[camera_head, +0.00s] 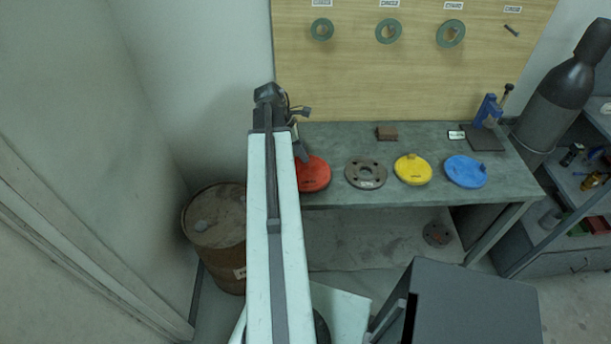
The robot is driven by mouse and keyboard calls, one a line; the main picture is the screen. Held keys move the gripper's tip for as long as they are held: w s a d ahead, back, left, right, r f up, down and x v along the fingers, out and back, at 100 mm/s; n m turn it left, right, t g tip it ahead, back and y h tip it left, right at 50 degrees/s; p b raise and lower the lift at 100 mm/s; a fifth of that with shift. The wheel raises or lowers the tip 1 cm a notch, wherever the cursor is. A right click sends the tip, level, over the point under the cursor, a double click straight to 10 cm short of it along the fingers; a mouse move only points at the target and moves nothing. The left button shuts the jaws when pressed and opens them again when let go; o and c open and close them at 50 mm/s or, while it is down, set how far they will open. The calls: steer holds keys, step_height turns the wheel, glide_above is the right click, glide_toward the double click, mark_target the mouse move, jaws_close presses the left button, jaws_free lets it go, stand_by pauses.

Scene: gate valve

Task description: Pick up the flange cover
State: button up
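Round flange pieces lie in a row along the front of the grey-green workbench (340,140). They are a red cover (315,174), a grey ring flange with a centre hole (366,173), a yellow cover (412,170) and a blue cover (466,172). The yellow and blue covers each have a small raised knob. I cannot tell which is the flange cover meant. My gripper (302,156) points down at the back left of the red cover, and my arm hides that cover's left part. Whether the gripper touches it or is open is too small to tell.
A rusty barrel (216,218) stands left of my arm. A brown block (387,133) and a blue vise (488,110) sit at the bench's back. Green gaskets hang on the wooden board (420,75). A dark gas cylinder (560,95) stands right. A grey box (470,305) is in front.

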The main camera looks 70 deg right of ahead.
jaws_close()
steer(key=shift+r, duration=0.1)
